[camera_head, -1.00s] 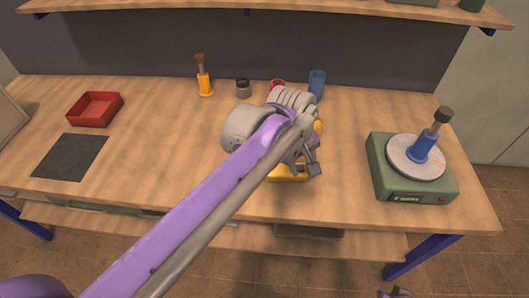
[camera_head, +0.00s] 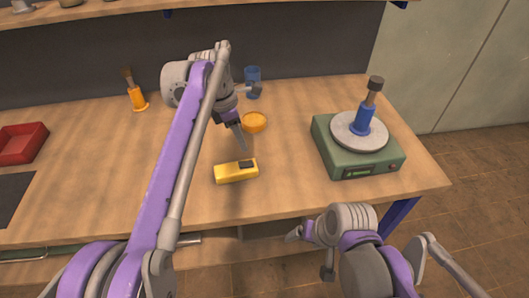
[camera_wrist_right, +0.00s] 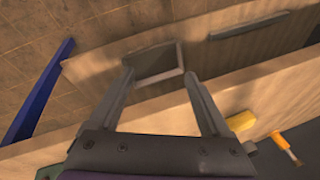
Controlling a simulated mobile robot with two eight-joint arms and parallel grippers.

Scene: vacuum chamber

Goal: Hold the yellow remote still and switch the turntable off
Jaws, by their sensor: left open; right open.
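The yellow remote (camera_head: 236,172) lies flat on the table, with a dark patch on top. It also shows in the right wrist view (camera_wrist_right: 240,121). The green turntable (camera_head: 345,160) stands at the table's right, with a lit green display and a red button on its front. A blue tool with a brown shaft and dark top (camera_head: 364,119) stands on its grey disc. My left gripper (camera_head: 250,118) is open, above and behind the remote, apart from it. My right gripper (camera_head: 310,255) is open and empty at the table's front edge; its fingers show in the wrist view (camera_wrist_right: 158,75).
An orange bowl (camera_head: 254,123) sits behind the remote, close to my left gripper. An orange-handled tool (camera_head: 137,98) and a red tray (camera_head: 22,145) are at the left. The table between remote and turntable is clear.

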